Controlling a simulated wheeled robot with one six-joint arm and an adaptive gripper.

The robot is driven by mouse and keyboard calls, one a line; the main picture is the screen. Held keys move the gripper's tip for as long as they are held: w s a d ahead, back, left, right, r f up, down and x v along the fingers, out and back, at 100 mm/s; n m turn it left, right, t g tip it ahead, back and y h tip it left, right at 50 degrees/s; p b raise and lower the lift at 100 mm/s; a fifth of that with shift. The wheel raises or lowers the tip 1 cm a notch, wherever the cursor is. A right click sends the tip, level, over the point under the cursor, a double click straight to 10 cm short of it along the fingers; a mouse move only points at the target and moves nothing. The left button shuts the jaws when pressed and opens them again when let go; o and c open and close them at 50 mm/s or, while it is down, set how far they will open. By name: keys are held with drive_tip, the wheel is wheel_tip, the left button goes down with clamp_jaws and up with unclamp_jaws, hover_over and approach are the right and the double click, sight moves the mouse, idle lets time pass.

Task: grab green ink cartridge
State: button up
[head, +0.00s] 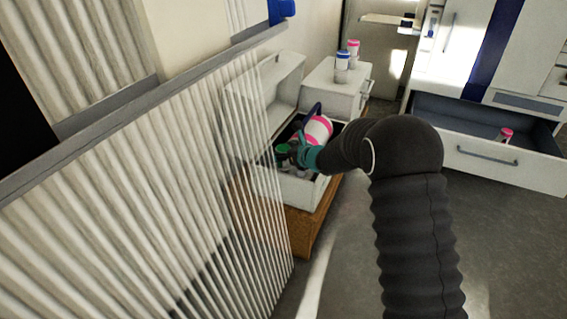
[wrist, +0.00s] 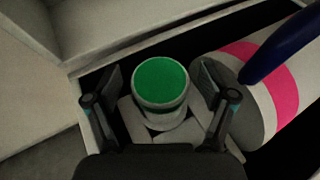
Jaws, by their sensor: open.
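The green ink cartridge (wrist: 160,82) has a green round top and a pale body. It stands in the open white box (head: 303,190), seen from above in the wrist view. My gripper (wrist: 163,92) is open, with one finger on each side of the cartridge. Small gaps show between the fingers and the cartridge. In the head view my gripper (head: 292,153) reaches down into the box, and the green top (head: 282,149) shows just left of it. The cartridge's lower part is hidden.
A large pink-and-white cylinder (head: 316,130) lies in the box, right of the cartridge, with a dark blue bar (wrist: 285,50) over it. The box walls are close around. Cartridges (head: 342,62) stand on a white cabinet behind. An open drawer (head: 500,163) is at the right.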

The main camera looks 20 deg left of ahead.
clamp_jaws()
